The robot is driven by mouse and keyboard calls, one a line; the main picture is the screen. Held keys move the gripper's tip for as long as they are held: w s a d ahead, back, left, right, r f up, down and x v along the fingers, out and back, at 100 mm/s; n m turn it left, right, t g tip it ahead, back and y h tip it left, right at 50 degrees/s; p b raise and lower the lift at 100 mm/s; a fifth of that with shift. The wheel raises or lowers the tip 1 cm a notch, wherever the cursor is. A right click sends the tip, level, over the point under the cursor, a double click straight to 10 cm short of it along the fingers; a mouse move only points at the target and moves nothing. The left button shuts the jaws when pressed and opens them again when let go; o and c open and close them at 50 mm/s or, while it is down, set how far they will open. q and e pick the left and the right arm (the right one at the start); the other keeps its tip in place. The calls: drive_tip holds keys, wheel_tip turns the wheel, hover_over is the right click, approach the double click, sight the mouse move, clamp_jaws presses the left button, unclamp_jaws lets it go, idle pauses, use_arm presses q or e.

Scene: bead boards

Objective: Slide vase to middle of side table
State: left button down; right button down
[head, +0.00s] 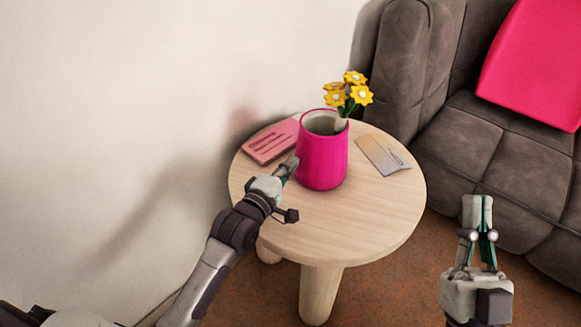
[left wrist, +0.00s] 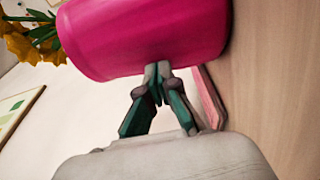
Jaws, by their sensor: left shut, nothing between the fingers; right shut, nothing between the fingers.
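The pink vase (head: 322,160) stands upright on the round wooden side table (head: 365,220), a little behind its middle, with yellow flowers (head: 348,94) in it. My left gripper (head: 291,163) is shut and empty at the vase's left side. In the left wrist view the vase (left wrist: 145,35) fills the top, and the fingertips (left wrist: 157,68) are at its wall; I cannot tell whether they touch it. My right gripper (head: 478,205) is shut and empty, off the table to the right.
A pink booklet (head: 271,141) lies on the table left of the vase, close to my left gripper. A grey and tan card (head: 383,155) lies to its right. A grey sofa (head: 480,150) stands behind on the right. The table's front is clear.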

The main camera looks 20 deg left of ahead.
drive_tip(key=shift+r, duration=0.1)
use_arm(q)
drive_tip(key=shift+d, duration=0.1)
